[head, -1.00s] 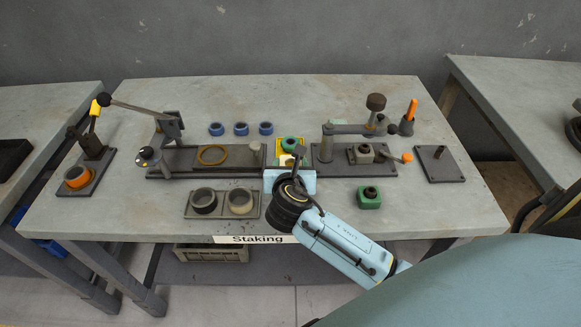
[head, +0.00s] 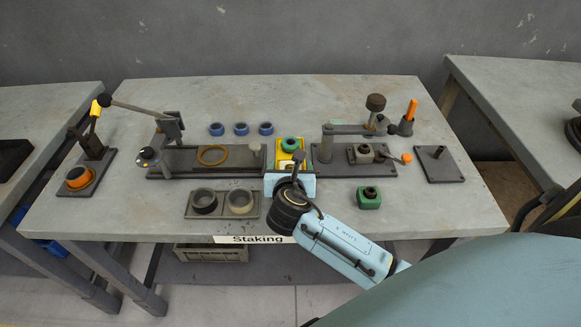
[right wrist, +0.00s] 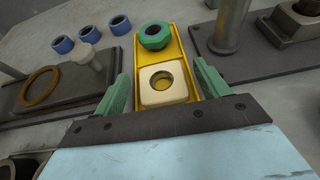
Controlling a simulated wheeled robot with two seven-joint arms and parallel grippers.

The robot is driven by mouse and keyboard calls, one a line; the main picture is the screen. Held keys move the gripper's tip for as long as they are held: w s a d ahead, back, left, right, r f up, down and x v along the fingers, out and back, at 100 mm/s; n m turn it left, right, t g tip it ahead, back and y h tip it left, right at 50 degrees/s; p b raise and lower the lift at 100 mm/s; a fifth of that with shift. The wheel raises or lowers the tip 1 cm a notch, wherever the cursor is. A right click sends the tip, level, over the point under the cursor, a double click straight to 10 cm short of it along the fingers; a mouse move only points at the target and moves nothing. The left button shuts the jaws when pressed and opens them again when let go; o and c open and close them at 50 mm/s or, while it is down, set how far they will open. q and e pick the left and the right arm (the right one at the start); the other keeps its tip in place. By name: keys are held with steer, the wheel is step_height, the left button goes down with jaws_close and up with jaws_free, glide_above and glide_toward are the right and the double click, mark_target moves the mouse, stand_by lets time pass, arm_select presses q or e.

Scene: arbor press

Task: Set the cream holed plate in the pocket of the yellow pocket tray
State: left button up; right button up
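The yellow pocket tray (right wrist: 181,51) lies ahead of my right gripper in the right wrist view; part of it also shows in the head view (head: 284,161). The cream holed plate (right wrist: 152,97) lies flat inside the tray's near end, between its side walls. Whether it sits fully down cannot be told. A green nut-like ring (right wrist: 154,36) sits at the tray's far end. My right gripper (head: 290,172) is open, with its green fingers apart on either side of the plate and clear gaps to it. My left gripper is not in view.
An arbor press (head: 352,129) stands just right of the tray. A dark fixture plate with a brass ring (head: 212,154) lies left. Several blue rings (head: 240,128) stand behind it. A green block (head: 369,197) stands front right, and a ring holder (head: 222,212) front left.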

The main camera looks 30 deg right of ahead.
steer(key=shift+r, duration=0.3)
steer(key=v, duration=0.3)
steer(key=p+v, duration=0.1)
steer(key=v, duration=0.2)
steer(key=shift+w+r, duration=0.1)
steer(key=shift+r, duration=0.3)
steer(key=p+v, duration=0.1)
steer(key=v, duration=0.4)
steer(key=shift+s+a, duration=0.1)
steer(key=shift+s, duration=0.1)
steer(key=shift+s+a+r, duration=0.1)
steer(key=shift+s+a, duration=0.05)
steer(key=shift+s, duration=0.15)
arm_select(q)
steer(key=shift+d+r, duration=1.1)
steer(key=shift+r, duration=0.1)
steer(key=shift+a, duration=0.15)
